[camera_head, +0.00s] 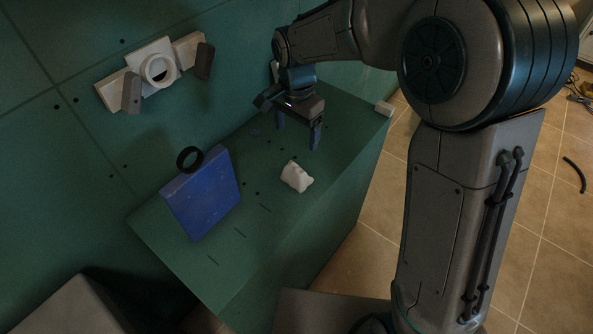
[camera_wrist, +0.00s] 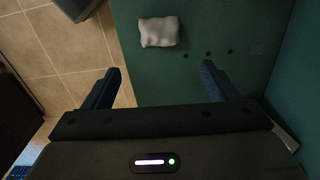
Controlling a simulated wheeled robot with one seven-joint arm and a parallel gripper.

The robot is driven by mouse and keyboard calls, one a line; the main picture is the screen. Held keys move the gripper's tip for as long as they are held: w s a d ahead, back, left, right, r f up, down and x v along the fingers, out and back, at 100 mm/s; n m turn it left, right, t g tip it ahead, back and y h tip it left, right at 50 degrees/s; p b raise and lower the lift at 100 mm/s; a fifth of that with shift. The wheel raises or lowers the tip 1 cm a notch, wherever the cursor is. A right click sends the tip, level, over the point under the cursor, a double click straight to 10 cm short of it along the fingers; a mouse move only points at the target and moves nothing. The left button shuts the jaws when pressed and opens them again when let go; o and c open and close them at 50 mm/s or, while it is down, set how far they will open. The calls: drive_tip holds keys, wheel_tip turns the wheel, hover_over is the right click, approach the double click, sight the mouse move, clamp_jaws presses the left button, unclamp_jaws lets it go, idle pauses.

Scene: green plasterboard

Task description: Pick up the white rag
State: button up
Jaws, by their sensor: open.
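The white rag (camera_head: 296,177) is a small crumpled lump lying on the green ledge (camera_head: 185,243), near its front edge. Nothing hides the rag.
A blue box (camera_head: 203,196) with a black ring (camera_head: 189,159) at its top stands left on the ledge. A white fixture (camera_head: 157,68) is on the green wall. A small pale block (camera_head: 384,108) sits at the ledge's far right corner. Ledge around the rag is clear.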

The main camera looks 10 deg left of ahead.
sight(296, 166)
wheel_tip(296, 166, down, 14)
drive_tip(key=shift+r+p, duration=0.1)
drive_tip(key=shift+p, duration=0.5)
drive_tip(key=c, duration=1.1)
